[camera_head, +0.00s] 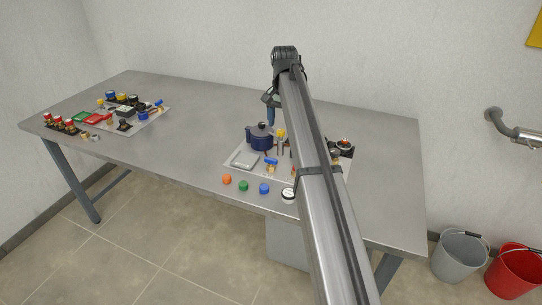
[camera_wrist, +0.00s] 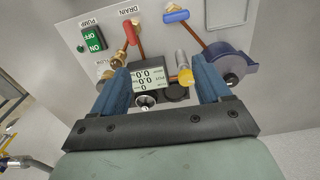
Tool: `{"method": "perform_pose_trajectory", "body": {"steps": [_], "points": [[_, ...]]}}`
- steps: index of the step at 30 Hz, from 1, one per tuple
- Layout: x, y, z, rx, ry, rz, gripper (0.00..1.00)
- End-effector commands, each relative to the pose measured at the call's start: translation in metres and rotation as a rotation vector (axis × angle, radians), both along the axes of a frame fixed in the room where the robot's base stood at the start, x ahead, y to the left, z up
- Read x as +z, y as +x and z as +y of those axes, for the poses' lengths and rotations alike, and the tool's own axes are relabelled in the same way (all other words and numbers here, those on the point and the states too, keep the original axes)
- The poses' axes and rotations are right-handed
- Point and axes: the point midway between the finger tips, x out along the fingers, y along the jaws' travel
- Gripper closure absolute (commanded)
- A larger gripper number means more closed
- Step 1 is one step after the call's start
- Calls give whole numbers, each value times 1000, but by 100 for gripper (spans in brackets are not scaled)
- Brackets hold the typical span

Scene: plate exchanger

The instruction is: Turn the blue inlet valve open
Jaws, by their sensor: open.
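The blue lever handle (camera_wrist: 176,16) of a valve shows at the top of the wrist view, beside a copper pipe, and appears to lie across it. In the head view a blue lever (camera_head: 271,161) stands near the front of the nearer panel. I cannot read an inlet label on it. My gripper (camera_wrist: 166,72) is open and empty, its two blue fingers spread above the panel, short of the blue handle. In the head view my gripper (camera_head: 270,112) hangs over the back of the panel, partly hidden by my arm.
A red lever (camera_wrist: 131,32), a green switch (camera_wrist: 94,40), a digital display (camera_wrist: 147,76), a yellow knob (camera_wrist: 185,76) and a dark blue pot (camera_wrist: 232,66) crowd the panel. Loose coloured caps (camera_head: 243,186) lie at the table's front edge. Another panel (camera_head: 152,127) sits at left. Mid-table is clear.

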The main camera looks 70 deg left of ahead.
Motion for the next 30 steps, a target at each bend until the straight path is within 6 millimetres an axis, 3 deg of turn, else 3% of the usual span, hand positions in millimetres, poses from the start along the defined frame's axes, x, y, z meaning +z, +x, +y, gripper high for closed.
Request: {"method": "perform_pose_trajectory", "body": {"steps": [1, 4, 11, 30], "points": [[3, -16, 4, 14, -5, 8, 23], [5, -34, 7, 29, -11, 18, 23], [-7, -41, 7, 36, -16, 23, 23], [-110, -41, 7, 35, -16, 23, 23]]}}
